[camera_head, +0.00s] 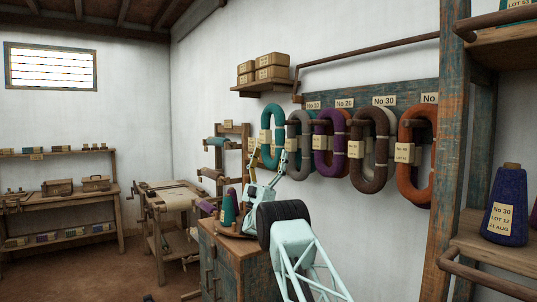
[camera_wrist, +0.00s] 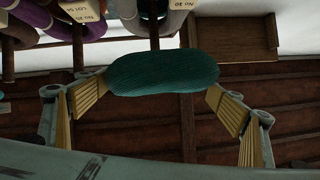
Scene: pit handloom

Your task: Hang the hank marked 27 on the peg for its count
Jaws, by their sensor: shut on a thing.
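My gripper (camera_wrist: 160,92) is shut on a teal hank (camera_wrist: 162,72), with one finger at each end of it in the wrist view. In the head view the teal hank (camera_head: 267,134) is upright at the left end of the row of hung hanks, above my gripper (camera_head: 267,172). Its number cannot be read. A dark peg (camera_wrist: 154,30) shows just beyond the hank in the wrist view; whether they touch is unclear. The peg board (camera_head: 352,94) on the wall bears count plates: No 10 (camera_head: 313,105), No 20 (camera_head: 344,103), No 30 (camera_head: 384,101), and one cut off.
Grey (camera_head: 300,142), purple (camera_head: 330,142), brown (camera_head: 375,150) and orange (camera_head: 414,157) hanks hang close together to the right. A wooden post (camera_head: 446,150) and shelf stand at right. A cabinet (camera_head: 235,262) with cones is below. A shelf with boxes (camera_head: 270,72) is above.

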